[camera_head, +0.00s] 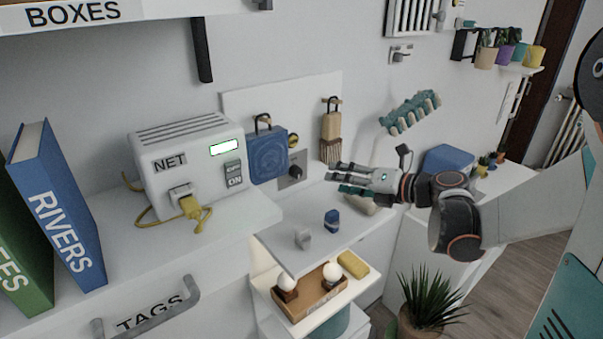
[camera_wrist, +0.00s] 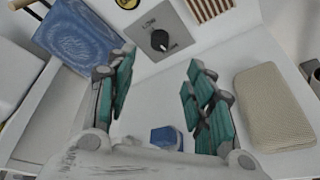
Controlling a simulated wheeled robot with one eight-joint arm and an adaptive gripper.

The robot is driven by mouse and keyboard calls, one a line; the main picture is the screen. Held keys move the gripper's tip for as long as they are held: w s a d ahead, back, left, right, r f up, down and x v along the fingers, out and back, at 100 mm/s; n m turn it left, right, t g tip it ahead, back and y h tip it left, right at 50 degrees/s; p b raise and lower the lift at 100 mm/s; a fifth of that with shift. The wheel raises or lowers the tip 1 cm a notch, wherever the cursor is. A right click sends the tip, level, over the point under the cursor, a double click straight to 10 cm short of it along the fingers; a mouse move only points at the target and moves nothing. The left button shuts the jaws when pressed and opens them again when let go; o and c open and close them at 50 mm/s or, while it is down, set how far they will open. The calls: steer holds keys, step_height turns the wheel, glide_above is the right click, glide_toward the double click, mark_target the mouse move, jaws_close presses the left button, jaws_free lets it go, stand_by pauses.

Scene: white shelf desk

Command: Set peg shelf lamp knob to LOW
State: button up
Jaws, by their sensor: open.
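The lamp knob (camera_wrist: 160,40) is a black dial on a grey wall plate (camera_wrist: 178,27), upper middle of the wrist view. A small pale mark shows on the dial; I cannot read its setting or the plate's lettering for certain. In the head view the knob (camera_head: 296,172) is small and dark on its plate, below a round yellow sign. My gripper (camera_head: 338,177) is open and empty, right of the knob and apart from it. In the wrist view its green-padded fingers (camera_wrist: 160,72) are spread, with the knob beyond them between the tips.
A blue pegged item (camera_head: 268,155) and a brush (camera_head: 331,135) hang either side of the knob. A beige roll (camera_wrist: 272,108) lies right of my fingers.

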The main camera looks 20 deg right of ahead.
mark_target(299, 173)
steer(key=x, duration=1.2)
steer(key=shift+w+a+f, duration=0.1)
steer(key=shift+w+a, duration=0.15)
steer(key=shift+w, duration=0.05)
steer(key=c, duration=1.1)
